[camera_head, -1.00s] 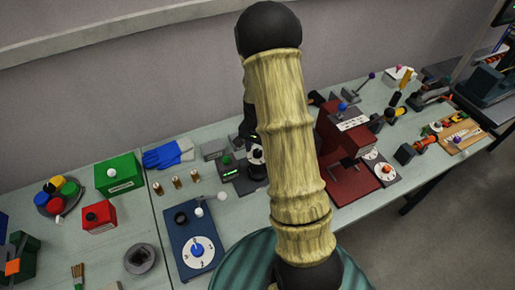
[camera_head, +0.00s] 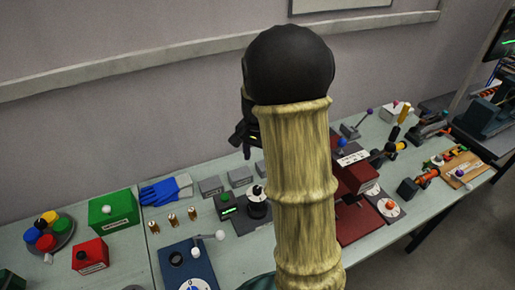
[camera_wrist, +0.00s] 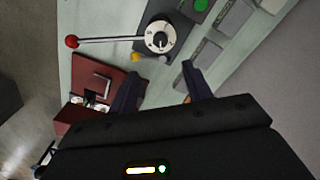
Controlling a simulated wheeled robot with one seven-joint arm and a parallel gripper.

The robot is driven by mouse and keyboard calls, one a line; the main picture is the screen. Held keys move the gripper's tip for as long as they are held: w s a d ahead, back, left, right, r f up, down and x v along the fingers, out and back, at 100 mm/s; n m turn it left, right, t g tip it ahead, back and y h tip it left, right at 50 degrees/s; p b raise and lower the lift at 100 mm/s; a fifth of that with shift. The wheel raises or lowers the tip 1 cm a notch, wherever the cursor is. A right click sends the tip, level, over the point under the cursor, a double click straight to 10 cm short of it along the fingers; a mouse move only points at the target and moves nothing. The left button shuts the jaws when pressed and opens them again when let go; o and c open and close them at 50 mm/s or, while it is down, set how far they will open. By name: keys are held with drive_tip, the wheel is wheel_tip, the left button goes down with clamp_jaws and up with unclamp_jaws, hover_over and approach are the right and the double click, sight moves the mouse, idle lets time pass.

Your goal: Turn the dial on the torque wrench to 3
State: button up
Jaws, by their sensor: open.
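A round white dial with a black knob (camera_wrist: 159,37) is at the upper middle of the wrist view, with a long pale lever ending in a red ball (camera_wrist: 72,41) reaching left. It seems to be the torque wrench; its numbers are too small to read. In the head view the white-topped black dial unit (camera_head: 258,193) is partly hidden by my arm. My gripper (camera_wrist: 162,72) is open and empty, its two fingers apart below the dial in the wrist view. The gap to the dial cannot be judged exactly.
A dark red block device (camera_wrist: 97,90) is at left in the wrist view. Green (camera_head: 114,208) and red (camera_head: 90,255) boxes, small brass pieces and a blue panel (camera_head: 172,270) are left on the bench. Grey boxes (camera_head: 211,186) stand close behind the dial.

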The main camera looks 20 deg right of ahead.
drive_tip(key=shift+r, duration=1.8)
drive_tip(key=shift+a, duration=0.1)
drive_tip(key=s+a+f+n+t, duration=0.2)
drive_tip(key=s+a+f+n, duration=0.3)
drive_tip(key=s+a+n, duration=0.4)
drive_tip(key=s+n, duration=0.1)
drive_tip(key=s, duration=0.3)
drive_tip(key=shift+s+a+t, duration=0.15)
drive_tip(key=shift+a+t, duration=0.15)
drive_tip(key=shift+a, duration=0.05)
